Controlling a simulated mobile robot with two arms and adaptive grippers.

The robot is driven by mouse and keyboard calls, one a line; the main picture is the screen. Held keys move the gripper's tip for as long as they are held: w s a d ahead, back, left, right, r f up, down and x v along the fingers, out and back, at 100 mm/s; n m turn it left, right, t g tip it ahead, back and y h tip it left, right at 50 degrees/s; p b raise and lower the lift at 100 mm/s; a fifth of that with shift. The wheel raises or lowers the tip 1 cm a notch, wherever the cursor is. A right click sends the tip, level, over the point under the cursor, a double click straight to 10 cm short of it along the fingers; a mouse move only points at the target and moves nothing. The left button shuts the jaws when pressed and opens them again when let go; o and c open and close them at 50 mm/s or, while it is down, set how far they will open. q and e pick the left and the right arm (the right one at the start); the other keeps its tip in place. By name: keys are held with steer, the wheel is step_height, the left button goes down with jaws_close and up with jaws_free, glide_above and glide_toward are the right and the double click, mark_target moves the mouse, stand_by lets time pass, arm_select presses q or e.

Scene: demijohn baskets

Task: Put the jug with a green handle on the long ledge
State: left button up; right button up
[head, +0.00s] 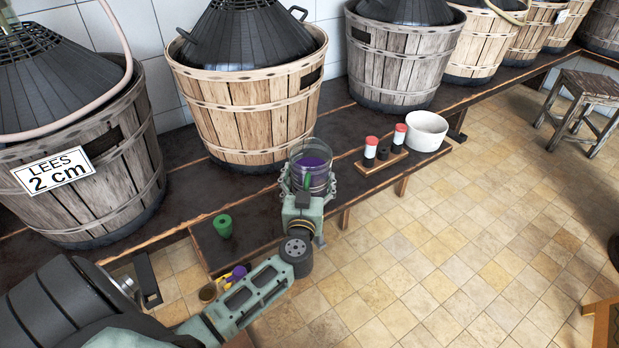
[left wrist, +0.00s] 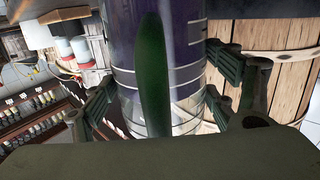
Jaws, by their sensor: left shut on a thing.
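A clear jug (head: 311,160) with purple liquid is held by my left gripper (head: 308,185), over or just in front of the dark ledge (head: 262,229). Whether its base touches the ledge is hidden. In the left wrist view the jug (left wrist: 188,60) shows white marking lines, and its green handle (left wrist: 152,75) faces my palm. The fingers of the left gripper (left wrist: 160,95) lie on both sides of the jug. The jug looks about upright in the head view. My right gripper is not in view.
Wooden baskets (head: 245,115) with dark demijohns line the wall; one bears a "LEES 2 cm" sign (head: 53,171). A green cup (head: 223,226) stands left of the jug. Red-capped bottles (head: 371,150) on a board and a white bowl (head: 427,131) stand right. A stool (head: 590,90) is farther off.

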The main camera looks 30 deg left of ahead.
arm_select(q)
steer(key=o, duration=2)
steer(key=shift+r, duration=0.25)
steer(key=shift+o, duration=0.6)
steer(key=shift+f, duration=0.1)
steer(key=shift+s+f, duration=0.1)
steer(key=shift+f, duration=0.2)
steer(key=v, duration=1.2)
steer(key=shift+r, duration=0.3)
